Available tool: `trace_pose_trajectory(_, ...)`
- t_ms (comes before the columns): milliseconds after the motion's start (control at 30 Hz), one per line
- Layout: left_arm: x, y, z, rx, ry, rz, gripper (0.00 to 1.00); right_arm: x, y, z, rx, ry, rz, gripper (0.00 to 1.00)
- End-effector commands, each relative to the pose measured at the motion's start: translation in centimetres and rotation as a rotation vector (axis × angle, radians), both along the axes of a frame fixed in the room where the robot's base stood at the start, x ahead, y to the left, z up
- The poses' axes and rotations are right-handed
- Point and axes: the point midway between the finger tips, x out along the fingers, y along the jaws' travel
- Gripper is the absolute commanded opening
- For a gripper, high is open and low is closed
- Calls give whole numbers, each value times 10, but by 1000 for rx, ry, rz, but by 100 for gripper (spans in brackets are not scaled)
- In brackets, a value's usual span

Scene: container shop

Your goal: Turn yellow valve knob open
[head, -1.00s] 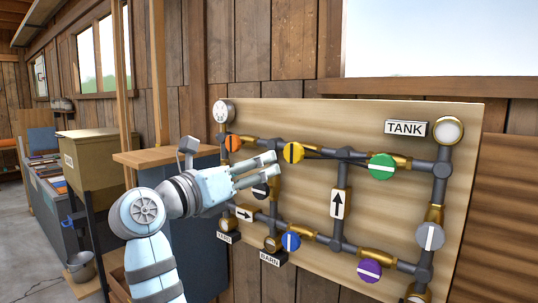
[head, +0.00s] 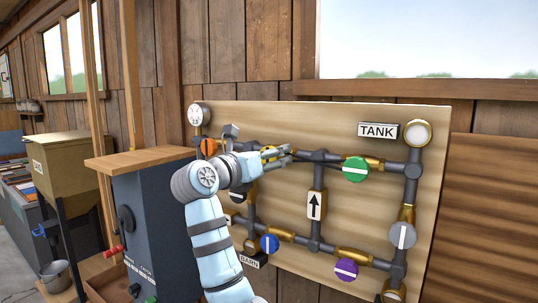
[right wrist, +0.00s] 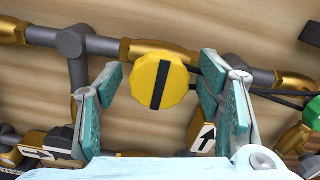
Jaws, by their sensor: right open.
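The yellow valve knob (right wrist: 160,82) has a scalloped rim and a black stripe. In the right wrist view the stripe runs nearly upright, across the line of its pipe (right wrist: 100,45). My right gripper (right wrist: 165,100) is open, with one pair of finger pads on each side of the knob and a gap on both sides. In the head view the right gripper (head: 286,154) is at the upper pipe and partly covers the yellow knob (head: 268,153). My left gripper is not in view.
The wooden board (head: 300,120) carries pipes with a green knob (head: 355,169), a blue knob (head: 270,243), a purple knob (head: 346,269), an orange knob (head: 208,147) and a grey knob (head: 403,236). A dark cabinet (head: 150,215) stands left of the board.

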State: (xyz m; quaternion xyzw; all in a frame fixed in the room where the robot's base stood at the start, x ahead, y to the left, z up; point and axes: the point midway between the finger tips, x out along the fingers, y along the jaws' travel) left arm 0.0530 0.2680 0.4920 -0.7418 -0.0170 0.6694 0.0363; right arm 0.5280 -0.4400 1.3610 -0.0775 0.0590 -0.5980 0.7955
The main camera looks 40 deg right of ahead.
Motion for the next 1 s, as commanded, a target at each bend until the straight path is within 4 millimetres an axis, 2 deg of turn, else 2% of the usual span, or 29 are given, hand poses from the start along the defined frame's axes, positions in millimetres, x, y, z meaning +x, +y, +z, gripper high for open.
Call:
trace_pose_trajectory(267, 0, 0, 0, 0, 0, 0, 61, 1, -2, 0, 0, 0, 1, 59)
trace_pose_trajectory(567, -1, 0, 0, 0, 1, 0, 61, 1, -2, 0, 0, 0, 1, 12)
trace_pose_trajectory(1000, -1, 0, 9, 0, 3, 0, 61, 1, -2, 2, -24, 84, 0, 12)
